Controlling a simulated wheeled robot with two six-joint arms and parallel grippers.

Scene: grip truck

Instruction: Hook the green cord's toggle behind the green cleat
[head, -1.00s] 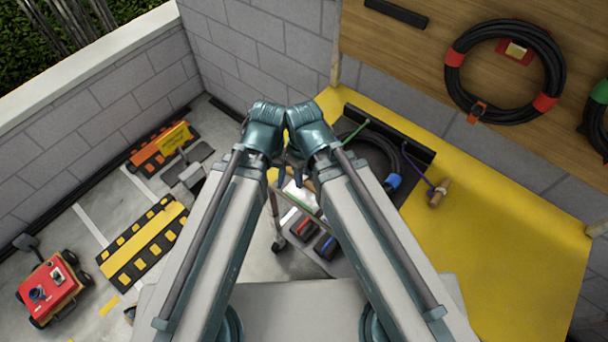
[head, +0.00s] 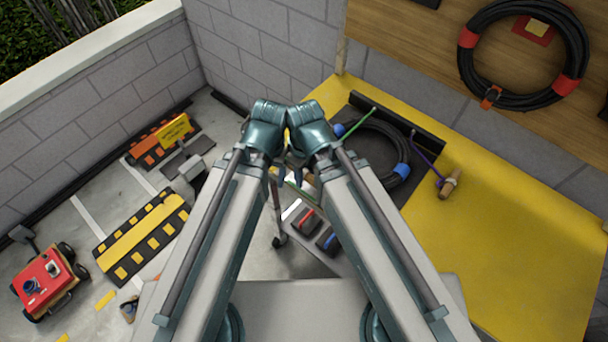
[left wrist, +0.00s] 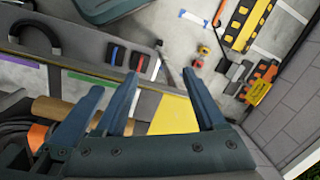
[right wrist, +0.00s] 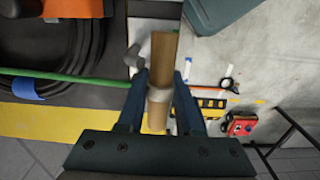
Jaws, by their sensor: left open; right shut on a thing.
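My right gripper (right wrist: 160,90) is shut on the green cord's toggle (right wrist: 163,55), a tan wooden cylinder with a pale band at its middle. The green cord (right wrist: 75,78) runs taut from the toggle to the left, past the coil; its far end (head: 360,124) meets a black bar in the head view. My left gripper (left wrist: 162,85) is open and empty, with the toggle (left wrist: 65,112) beside it, partly behind a finger. A green strip (left wrist: 78,77) marks the grey edge in the left wrist view. I cannot make out the green cleat itself.
A black cable coil (head: 402,155) with blue straps lies by the black bar (head: 425,140). A purple cord (head: 427,163) with its wooden toggle (head: 449,185) lies on the yellow deck (head: 500,230). Red and blue blocks (left wrist: 116,55) sit near the grey edge.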

